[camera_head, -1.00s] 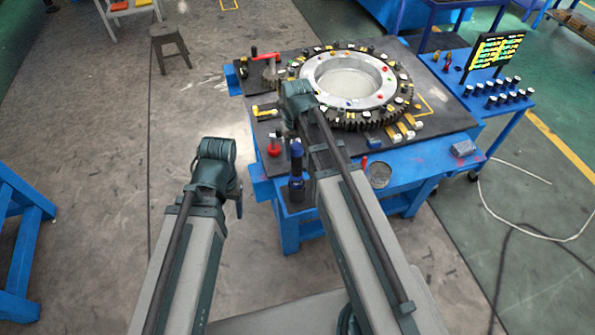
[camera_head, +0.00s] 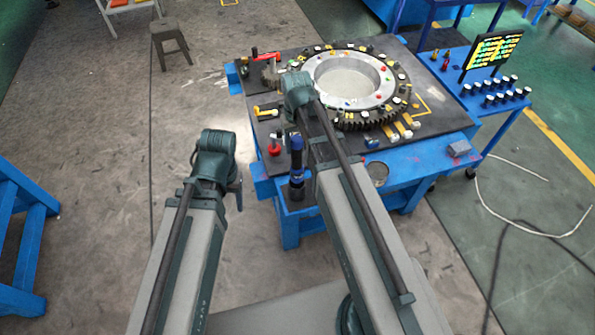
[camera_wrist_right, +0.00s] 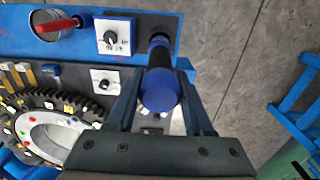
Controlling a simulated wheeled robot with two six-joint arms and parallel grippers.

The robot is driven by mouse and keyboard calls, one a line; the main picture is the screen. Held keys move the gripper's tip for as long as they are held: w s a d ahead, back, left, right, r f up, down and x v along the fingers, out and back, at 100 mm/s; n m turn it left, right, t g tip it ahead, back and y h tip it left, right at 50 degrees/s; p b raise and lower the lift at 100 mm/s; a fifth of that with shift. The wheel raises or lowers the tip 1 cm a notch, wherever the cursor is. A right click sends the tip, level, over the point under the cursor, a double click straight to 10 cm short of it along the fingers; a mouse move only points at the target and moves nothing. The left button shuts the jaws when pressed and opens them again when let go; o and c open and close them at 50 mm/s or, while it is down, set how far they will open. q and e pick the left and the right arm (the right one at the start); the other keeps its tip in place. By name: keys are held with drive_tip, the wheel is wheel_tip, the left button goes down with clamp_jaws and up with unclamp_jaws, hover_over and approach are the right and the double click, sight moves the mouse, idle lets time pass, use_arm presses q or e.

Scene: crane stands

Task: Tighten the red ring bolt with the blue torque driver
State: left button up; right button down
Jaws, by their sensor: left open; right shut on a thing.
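The blue torque driver (camera_head: 297,165) is upright at the table's near left edge, with a blue top and dark lower body. My right gripper (camera_wrist_right: 158,108) is shut on it; its two fingers flank the blue cap in the right wrist view. Whether the driver's foot is clear of its support cannot be told. The silver ring (camera_head: 323,93) in a dark toothed gear carries several small coloured bolts; a red ring bolt (camera_head: 379,69) shows on its far side. My left gripper (camera_head: 239,194) is open and empty, left of the table over the floor; its fingers are mostly hidden.
The blue table (camera_head: 415,172) has a dark top with a red-handled clamp (camera_head: 266,55) and a red knob (camera_head: 274,150). A blue side table (camera_head: 512,112) with a display stands at right.

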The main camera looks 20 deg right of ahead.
sight(297, 138)
use_arm(q)
drive_tip(key=shift+r+p, duration=2.65)
drive_tip(key=shift+r, duration=0.2)
use_arm(e)
drive_tip(key=shift+r, duration=2.8)
use_arm(q)
drive_tip(key=shift+f, duration=0.1)
